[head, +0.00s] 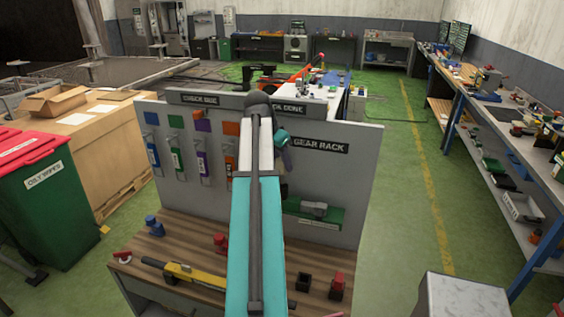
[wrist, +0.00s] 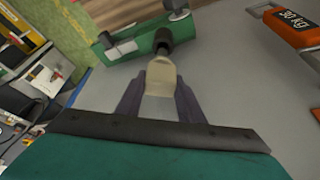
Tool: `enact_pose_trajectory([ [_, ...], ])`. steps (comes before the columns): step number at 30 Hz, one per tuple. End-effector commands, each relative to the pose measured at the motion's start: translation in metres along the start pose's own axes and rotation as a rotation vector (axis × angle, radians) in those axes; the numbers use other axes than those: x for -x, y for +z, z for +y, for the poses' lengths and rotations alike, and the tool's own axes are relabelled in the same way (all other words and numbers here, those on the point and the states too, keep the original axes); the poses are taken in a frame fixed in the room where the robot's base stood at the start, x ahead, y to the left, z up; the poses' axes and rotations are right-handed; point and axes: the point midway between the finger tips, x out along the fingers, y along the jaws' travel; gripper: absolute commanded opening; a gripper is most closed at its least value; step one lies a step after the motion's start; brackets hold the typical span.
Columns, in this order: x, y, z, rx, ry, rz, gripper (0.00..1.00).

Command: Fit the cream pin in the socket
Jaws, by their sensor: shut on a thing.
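My gripper (wrist: 160,88) is shut on the cream pin (wrist: 161,73), which stands out between its dark purple fingers. The pin's narrow far end meets a dark round piece (wrist: 163,39) in front of a green holder (wrist: 136,45). I cannot tell whether this piece is the socket or whether the pin's tip is inside it. In the head view my gripper (head: 286,158) is in front of the grey panel, above the green holder (head: 312,213). The cream pin cannot be made out there.
The grey panel (head: 340,180) bears several hanging tools at left and a GEAR RACK sign (head: 319,144). A wooden bench (head: 190,241) below holds small red, blue and black pieces and a yellow tool (head: 190,272). An orange weight-marked object (wrist: 294,22) is at right in the wrist view.

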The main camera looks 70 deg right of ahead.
Motion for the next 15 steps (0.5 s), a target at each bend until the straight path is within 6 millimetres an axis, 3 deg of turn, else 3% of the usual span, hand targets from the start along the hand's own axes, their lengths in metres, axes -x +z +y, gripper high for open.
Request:
enact_pose_trajectory([
  [15,-0.0036,0.0012,0.0001,0.000,0.000,0.001,0.03],
])
